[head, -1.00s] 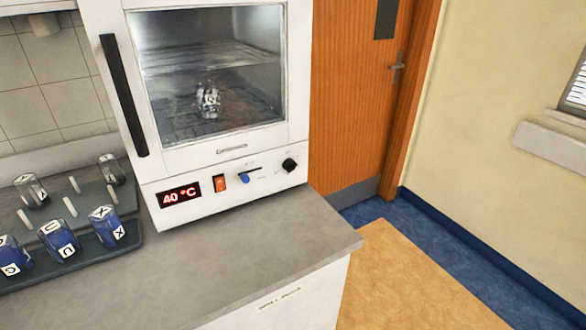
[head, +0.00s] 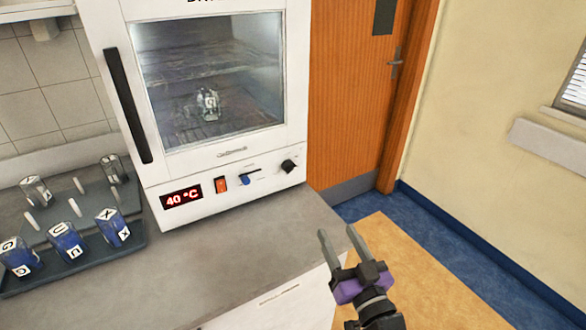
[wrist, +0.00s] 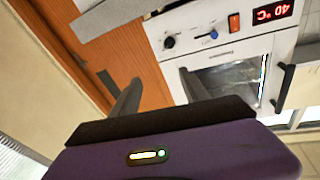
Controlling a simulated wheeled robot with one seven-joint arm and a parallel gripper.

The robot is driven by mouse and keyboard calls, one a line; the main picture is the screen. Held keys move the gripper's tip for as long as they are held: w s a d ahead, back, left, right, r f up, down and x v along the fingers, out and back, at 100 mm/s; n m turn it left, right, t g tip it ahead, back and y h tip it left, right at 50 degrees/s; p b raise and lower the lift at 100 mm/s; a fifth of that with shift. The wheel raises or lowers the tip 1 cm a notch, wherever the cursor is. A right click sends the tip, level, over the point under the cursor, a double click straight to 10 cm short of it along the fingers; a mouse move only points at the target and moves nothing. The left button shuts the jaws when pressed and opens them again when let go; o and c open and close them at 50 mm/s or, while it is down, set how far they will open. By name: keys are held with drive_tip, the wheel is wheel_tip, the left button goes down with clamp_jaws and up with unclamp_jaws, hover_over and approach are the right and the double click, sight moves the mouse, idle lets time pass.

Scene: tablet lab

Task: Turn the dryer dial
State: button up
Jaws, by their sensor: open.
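The white dryer (head: 240,200) stands on the grey counter with its glass door shut. Its black round dial (head: 289,166) is at the right end of the front panel, and it also shows in the wrist view (wrist: 169,42). Left of it are a blue slider knob (head: 245,179), an orange switch (head: 221,185) and a red display (head: 181,198) reading 40 °C. My gripper (head: 339,237) is open and empty, in front of the counter's right corner, below and to the right of the dial, apart from it. The wrist view appears upside down.
A glass vessel (head: 208,104) is inside the dryer. The counter in front of the dryer is clear. An orange door (head: 350,100) is to the right.

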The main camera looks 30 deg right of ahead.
sight(292, 170)
drive_tip(key=w+d+r+n+y, duration=0.1)
drive_tip(key=w+d+r, duration=0.15)
drive_tip(key=w, duration=0.35)
drive_tip(key=w+d+r, duration=0.2)
drive_tip(key=w+r, duration=0.1)
drive_tip(key=w, duration=0.4)
drive_tip(key=w+a+f+n+y, duration=0.1)
drive_tip(key=f, duration=0.1)
drive_tip(key=w+a+f+n+y+p, duration=0.1)
drive_tip(key=w+n+y, duration=0.1)
drive_tip(key=shift+w+a+f+g, duration=0.15)
drive_tip(key=shift+w+f+g, duration=0.05)
drive_tip(key=shift+f+g, duration=0.2)
drive_tip(key=shift+w+p, duration=0.5)
drive_tip(key=shift+w, duration=3.3)
clamp_jaws()
